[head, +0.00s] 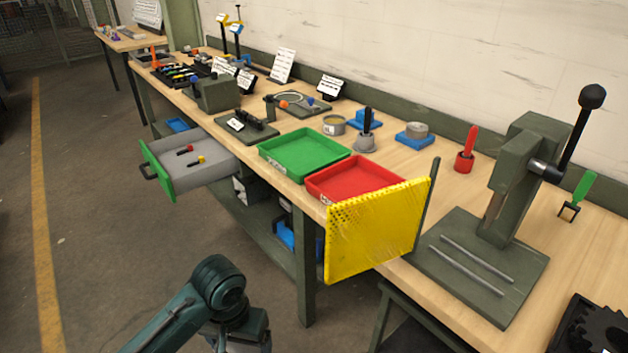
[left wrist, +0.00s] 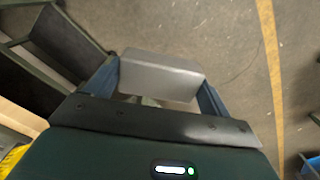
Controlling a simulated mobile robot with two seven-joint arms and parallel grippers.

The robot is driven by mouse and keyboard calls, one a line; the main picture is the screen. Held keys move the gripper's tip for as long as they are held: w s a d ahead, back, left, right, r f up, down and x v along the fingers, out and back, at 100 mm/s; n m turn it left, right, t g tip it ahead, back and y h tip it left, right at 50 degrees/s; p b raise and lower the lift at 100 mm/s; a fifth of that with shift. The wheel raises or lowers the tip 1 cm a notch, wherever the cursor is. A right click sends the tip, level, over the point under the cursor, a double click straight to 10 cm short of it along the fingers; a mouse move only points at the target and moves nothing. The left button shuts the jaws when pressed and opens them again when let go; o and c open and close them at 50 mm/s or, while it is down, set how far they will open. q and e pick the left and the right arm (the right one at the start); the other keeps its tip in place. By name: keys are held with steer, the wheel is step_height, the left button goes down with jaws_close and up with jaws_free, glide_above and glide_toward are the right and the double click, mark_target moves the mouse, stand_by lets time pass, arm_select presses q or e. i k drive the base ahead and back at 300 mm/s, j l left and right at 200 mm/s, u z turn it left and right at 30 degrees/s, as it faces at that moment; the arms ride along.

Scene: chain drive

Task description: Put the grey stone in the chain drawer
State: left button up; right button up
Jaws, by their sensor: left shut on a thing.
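A grey block (left wrist: 165,72), which looks like the grey stone, sits between the two fingers of my left gripper (left wrist: 158,84) in the left wrist view. The gripper is shut on it, above the floor. In the head view my left arm (head: 218,290) comes in at the bottom, in front of the bench; its fingers and the stone cannot be made out there. An open drawer with a green front (head: 160,170) sticks out of the bench farther along to the left. A red-handled and a yellow-handled small item lie in it. My right gripper is not in view.
A yellow perforated panel (head: 375,232) stands upright at the bench's front edge, beside a red tray (head: 350,180) and a green tray (head: 303,153). A lever press (head: 510,200) stands at the right. The floor left of the bench is clear.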

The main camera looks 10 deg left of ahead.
mark_target(199, 158)
steer(key=i+j+u, duration=0.1)
steer(key=u, duration=0.25)
steer(key=i+j+u, duration=0.15)
steer(key=j+u, duration=0.25)
steer(key=i+j+u, duration=0.1)
steer(key=u, duration=0.25)
steer(key=i+j+u, duration=0.3)
steer(key=i, duration=0.2)
steer(key=i+u, duration=0.25)
steer(key=i, duration=0.3)
steer(key=i+j+z, duration=0.1)
steer(key=i+z, duration=0.4)
steer(key=i+j+z, duration=0.25)
steer(key=z, duration=0.25)
steer(key=i+j+z, duration=0.1)
steer(key=z, duration=0.25)
steer(key=i+j+z, duration=0.25)
steer(key=z, duration=0.15)
steer(key=i+j+z, duration=0.5)
steer(key=z, duration=0.2)
steer(key=i+j+z, duration=0.1)
steer(key=j+z, duration=0.25)
